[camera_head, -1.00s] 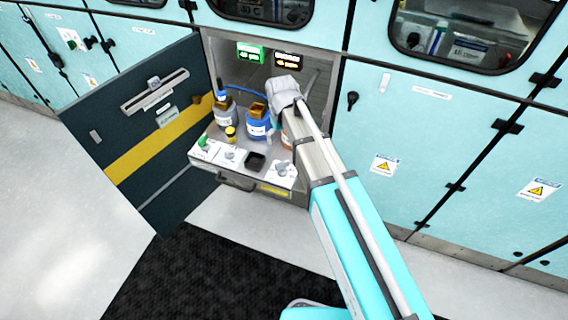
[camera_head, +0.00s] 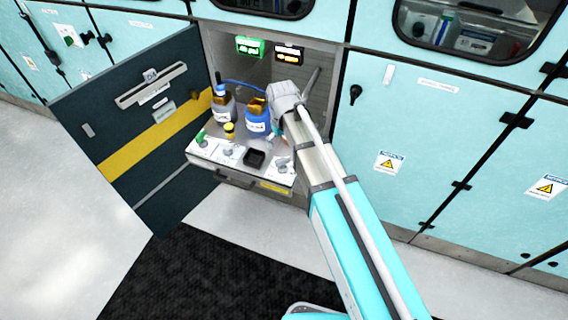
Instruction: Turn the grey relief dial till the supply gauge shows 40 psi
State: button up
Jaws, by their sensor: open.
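The pull-out shelf (camera_head: 204,158) in the open cabinet carries small knobs on white plates along its front. A green knob (camera_head: 200,136) is at the left, a grey dial (camera_head: 227,151) beside it, and another grey dial (camera_head: 283,162) at the right, close to my arm. Their labels are too small to tell which is the relief dial. A green-lit display (camera_head: 250,47) and a dark display with amber digits (camera_head: 288,55) are on the back wall; I cannot read either surely. My wrist is above the shelf's right side; my gripper's fingers are hidden behind my arm.
A grey bottle (camera_head: 223,109), a blue bottle (camera_head: 257,120) and a small yellow-capped jar (camera_head: 230,131) stand on the shelf. A black square tray (camera_head: 255,158) lies between the dials. The dark cabinet door (camera_head: 130,130) stands open at the left.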

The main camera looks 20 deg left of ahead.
aim_at(282, 159)
jog(key=shift+f+b, duration=4.2)
jog(key=shift+f, duration=0.3)
jog(key=c, duration=1)
jog(key=shift+o, duration=0.2)
jog(key=shift+n, duration=2.3)
